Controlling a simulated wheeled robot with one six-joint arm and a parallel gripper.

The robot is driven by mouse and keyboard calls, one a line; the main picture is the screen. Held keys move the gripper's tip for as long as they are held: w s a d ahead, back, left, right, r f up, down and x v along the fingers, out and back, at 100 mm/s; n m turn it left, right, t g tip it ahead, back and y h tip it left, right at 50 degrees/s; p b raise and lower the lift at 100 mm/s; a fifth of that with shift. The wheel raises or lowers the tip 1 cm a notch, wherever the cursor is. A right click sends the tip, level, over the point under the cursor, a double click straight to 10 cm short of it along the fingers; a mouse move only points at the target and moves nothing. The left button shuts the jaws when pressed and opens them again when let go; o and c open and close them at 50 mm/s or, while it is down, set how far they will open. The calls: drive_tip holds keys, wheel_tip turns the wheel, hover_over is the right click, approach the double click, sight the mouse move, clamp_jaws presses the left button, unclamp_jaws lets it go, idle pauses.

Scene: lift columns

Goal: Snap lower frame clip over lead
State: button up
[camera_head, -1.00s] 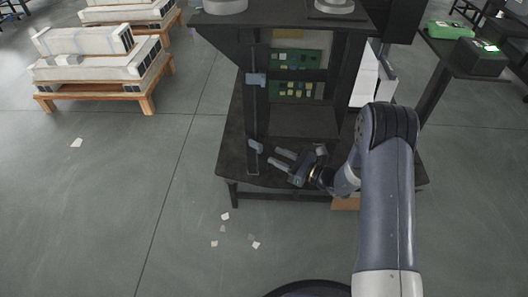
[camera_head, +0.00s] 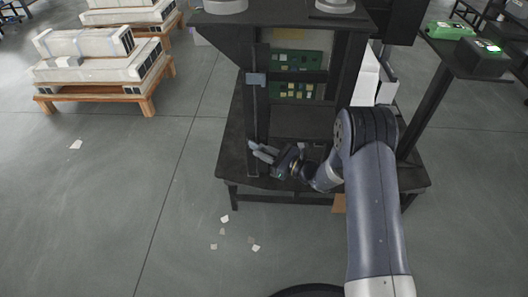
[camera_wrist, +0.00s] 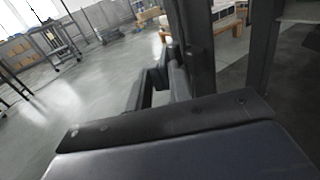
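A dark rack frame (camera_head: 300,122) stands on a black table, with a thin pale lead (camera_head: 254,112) running down its left post. The upper frame clip (camera_head: 256,79), blue-grey, sits on that post across the lead. My gripper (camera_head: 262,151) is low at the same post, where the lower frame clip is; the fingers largely hide the clip. In the wrist view the two fingers (camera_wrist: 163,84) reach toward a dark upright, with a gap between them. I cannot tell whether they touch the clip, or whether it is closed over the lead.
Green circuit boards (camera_head: 296,90) sit inside the frame, right of the post. The black table (camera_head: 232,150) has bare surface left of the post. Pallets with white units (camera_head: 90,65) stand at the back left. Paper scraps (camera_head: 224,219) lie on open floor in front.

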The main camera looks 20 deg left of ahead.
clamp_jaws()
drive_tip(key=shift+w, duration=0.1)
drive_tip(key=n+g+b, duration=0.1)
drive_tip(key=g, duration=0.1)
drive_tip(key=w+n+g+b, duration=0.1)
drive_tip(key=n+g, duration=0.1)
drive_tip(key=shift+w+d+g+y, duration=0.15)
drive_tip(key=shift+g+y, duration=0.15)
drive_tip(key=shift+g, duration=0.1)
drive_tip(key=o, duration=0.5)
unclamp_jaws()
